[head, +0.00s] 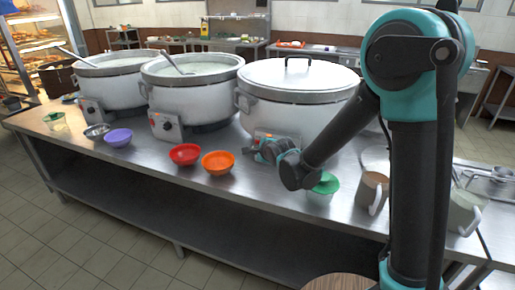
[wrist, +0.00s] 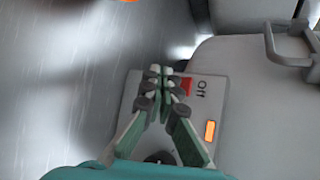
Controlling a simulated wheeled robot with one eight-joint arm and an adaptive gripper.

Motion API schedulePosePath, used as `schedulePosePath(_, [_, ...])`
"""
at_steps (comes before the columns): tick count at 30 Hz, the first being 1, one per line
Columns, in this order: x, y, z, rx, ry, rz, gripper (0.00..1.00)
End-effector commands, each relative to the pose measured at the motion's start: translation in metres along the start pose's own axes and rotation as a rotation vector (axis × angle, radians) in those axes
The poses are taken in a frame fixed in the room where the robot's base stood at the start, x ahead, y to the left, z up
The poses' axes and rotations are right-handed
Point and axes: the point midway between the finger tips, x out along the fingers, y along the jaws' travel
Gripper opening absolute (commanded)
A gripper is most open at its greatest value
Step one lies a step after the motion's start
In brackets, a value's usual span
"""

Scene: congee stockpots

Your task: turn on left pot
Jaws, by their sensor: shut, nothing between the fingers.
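The left pot (head: 112,88) is a large open white stockpot with pale congee and a ladle. Its control panel (head: 91,111) faces the counter front and has a dark knob. My gripper (head: 256,147) is far from it, in front of the lidded right pot (head: 298,100). In the wrist view my gripper (wrist: 160,72) is shut and empty over a pale control panel (wrist: 212,98). Its fingertips are beside a red switch (wrist: 186,86), near an "Off" label and a lit orange light (wrist: 210,131). I cannot tell whether they touch the panel.
The open middle pot (head: 190,90) stands between the other two. Purple (head: 118,138), red (head: 185,154) and orange (head: 218,162) bowls lie along the front of the steel counter (head: 150,165).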

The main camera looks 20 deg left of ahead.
Motion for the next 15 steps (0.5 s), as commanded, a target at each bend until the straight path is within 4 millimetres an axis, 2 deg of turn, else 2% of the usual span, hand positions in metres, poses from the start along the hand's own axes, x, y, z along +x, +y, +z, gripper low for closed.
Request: schedulePosePath(15, [-0.0065, 0.0049, 0.0049, -0.001, 0.000, 0.000, 0.00])
